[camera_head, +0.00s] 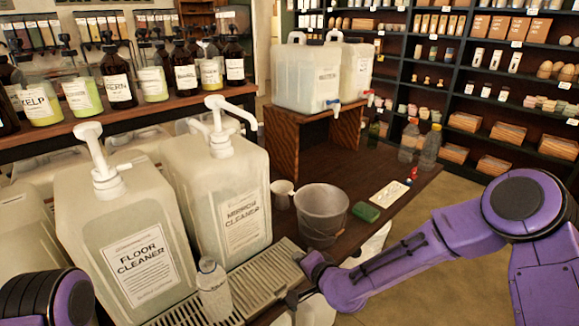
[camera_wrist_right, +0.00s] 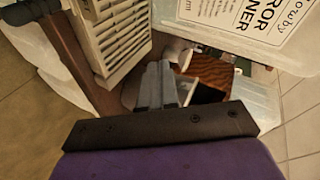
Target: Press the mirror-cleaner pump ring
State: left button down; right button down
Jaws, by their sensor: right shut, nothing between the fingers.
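The mirror-cleaner jug (camera_head: 238,205) is a large translucent container with a white pump (camera_head: 218,135) on top. It stands upright beside the floor-cleaner jug (camera_head: 128,245). My right gripper (camera_head: 293,298) is low at the counter's front edge, right of and well below the pump, and apart from it. In the right wrist view, its grey fingers (camera_wrist_right: 157,85) are together and empty. Part of the mirror-cleaner label (camera_wrist_right: 245,18) shows there at the top right. Only a link of my left arm shows at the lower left; its gripper is out of view.
A slatted drip tray (camera_head: 262,272) lies before the jugs, with a small bottle (camera_head: 213,285) on it. A metal bucket (camera_head: 321,212), a white cup (camera_head: 281,194) and a green sponge (camera_head: 366,212) stand to the right. A shelf of bottles is behind the jugs.

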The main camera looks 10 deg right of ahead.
jog(key=s+d+f+g+h, duration=0.2)
jog(key=s+d+f, duration=0.1)
jog(key=s+f, duration=0.55)
jog(key=s+d+f+n+g+h, duration=0.1)
jog(key=s+d+f, duration=0.3)
jog(key=s, duration=0.5)
jog(key=s+d+f+n+g+h, duration=0.1)
jog(key=s+d+f+g+h, duration=0.1)
jog(key=s, duration=0.7)
jog(key=s+d+f+n+g+h, duration=0.1)
jog(key=s+d+f+g+h, duration=0.1)
jog(key=s+d+f+g, duration=0.2)
jog(key=s+d+f, duration=0.2)
jog(key=s+d, duration=0.2)
jog(key=s, duration=0.1)
jog(key=shift+s+f+n, duration=0.15)
jog(key=shift+s+n, duration=0.25)
